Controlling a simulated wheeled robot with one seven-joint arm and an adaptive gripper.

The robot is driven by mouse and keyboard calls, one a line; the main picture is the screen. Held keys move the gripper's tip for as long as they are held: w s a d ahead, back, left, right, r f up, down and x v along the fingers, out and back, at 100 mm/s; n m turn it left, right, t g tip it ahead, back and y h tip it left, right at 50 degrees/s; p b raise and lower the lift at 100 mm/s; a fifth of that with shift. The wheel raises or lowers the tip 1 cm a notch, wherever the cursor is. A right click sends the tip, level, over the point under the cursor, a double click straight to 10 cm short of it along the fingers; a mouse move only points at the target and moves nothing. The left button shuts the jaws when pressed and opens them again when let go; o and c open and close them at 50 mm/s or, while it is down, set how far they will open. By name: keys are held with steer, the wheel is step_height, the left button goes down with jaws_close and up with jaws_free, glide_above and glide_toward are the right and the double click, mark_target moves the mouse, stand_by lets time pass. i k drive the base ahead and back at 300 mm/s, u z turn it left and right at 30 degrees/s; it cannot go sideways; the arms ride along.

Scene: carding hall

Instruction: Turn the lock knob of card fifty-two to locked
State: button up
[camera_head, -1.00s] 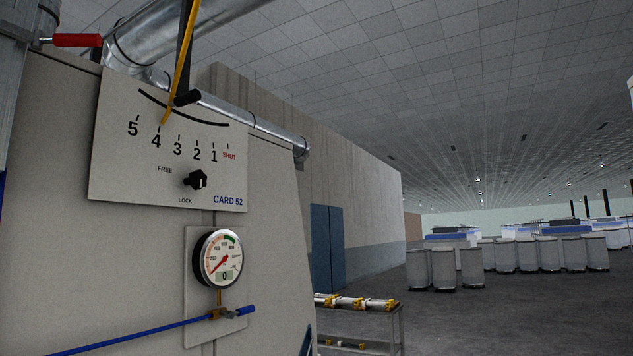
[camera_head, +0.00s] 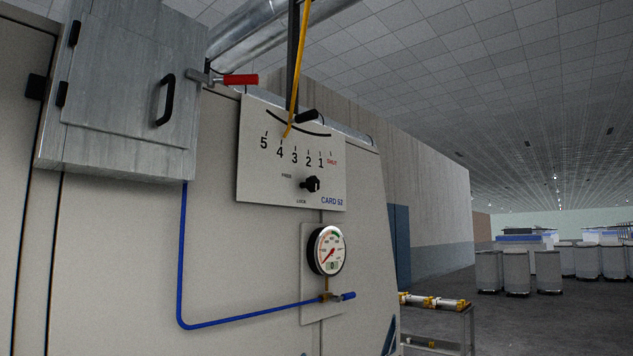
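The lock knob (camera_head: 312,184) is a small black knob on the pale panel (camera_head: 254,170) marked CARD 52. FREE is printed to its upper left and LOCK below it on the left. Which label the knob points to is too small to tell. Above it a scale runs from 5 to 1 and SHUT, and a yellow pointer (camera_head: 294,85) ends near 4. A dark lever (camera_head: 293,50) with a black grip hangs beside the pointer. My gripper is not in view.
A round gauge (camera_head: 327,250) sits below the panel, beside a blue pipe (camera_head: 240,315). A grey box (camera_head: 125,95) and a red-handled clamp (camera_head: 240,80) are at upper left. A low rack (camera_head: 440,318) stands right of the machine. Several grey cans stand farther right on open floor.

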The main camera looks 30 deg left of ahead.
mark_target(311, 183)
steer(key=k, duration=0.5)
steer(key=u, duration=0.85)
steer(key=i, duration=0.8)
